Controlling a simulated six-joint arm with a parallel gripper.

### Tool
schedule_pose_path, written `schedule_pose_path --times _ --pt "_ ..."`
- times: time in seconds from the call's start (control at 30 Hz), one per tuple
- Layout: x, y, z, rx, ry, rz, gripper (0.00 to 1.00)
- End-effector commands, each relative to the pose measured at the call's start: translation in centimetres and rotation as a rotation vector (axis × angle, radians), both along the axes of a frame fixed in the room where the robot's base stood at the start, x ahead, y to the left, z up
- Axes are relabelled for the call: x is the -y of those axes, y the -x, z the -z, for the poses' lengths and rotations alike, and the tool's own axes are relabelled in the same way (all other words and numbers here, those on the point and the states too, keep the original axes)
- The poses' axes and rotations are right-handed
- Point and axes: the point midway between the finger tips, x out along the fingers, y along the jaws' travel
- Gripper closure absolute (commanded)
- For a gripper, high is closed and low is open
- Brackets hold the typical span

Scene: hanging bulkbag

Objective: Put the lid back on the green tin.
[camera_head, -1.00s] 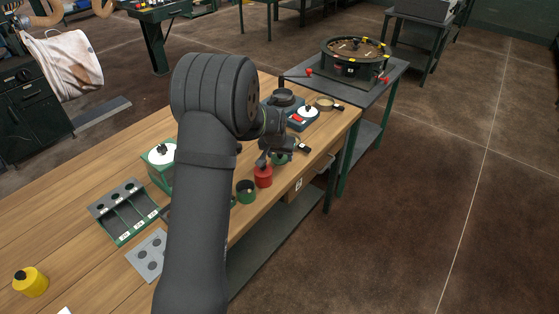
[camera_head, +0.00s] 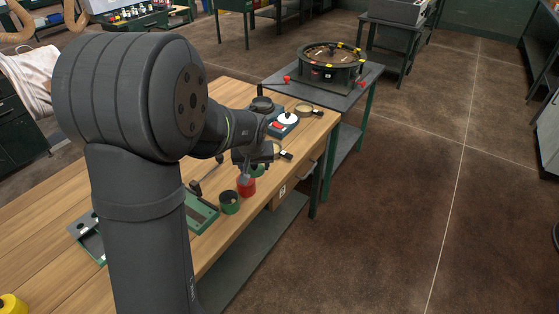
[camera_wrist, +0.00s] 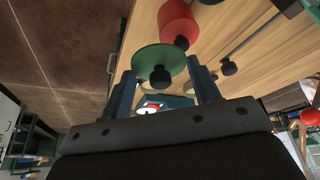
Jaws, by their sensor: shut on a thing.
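In the head view my gripper (camera_head: 249,171) is low over the bench, just above and behind the red tin (camera_head: 246,188). The green tin (camera_head: 229,204) stands lidless, in front and left of the red tin. A green patch (camera_head: 259,170) shows beside my gripper; I cannot tell whether it is the held lid.
A blue device with a white disc (camera_head: 285,120) and a magnifier (camera_head: 305,109) stand farther back on the wooden bench (camera_head: 230,90). A yellow tin (camera_head: 12,304) is at the lower left. The bench's front edge is close to the tins. My arm hides the middle of the bench.

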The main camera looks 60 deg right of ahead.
Motion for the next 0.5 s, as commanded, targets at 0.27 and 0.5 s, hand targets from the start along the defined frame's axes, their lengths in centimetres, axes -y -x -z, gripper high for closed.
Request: schedule_pose_path --times 0.27,0.5 --pt "-7.1 -3.9 -0.4 -0.001 0.006 -0.213 0.65" --pt "-8.2 -4.4 0.4 -0.002 0.006 -0.245 0.65"
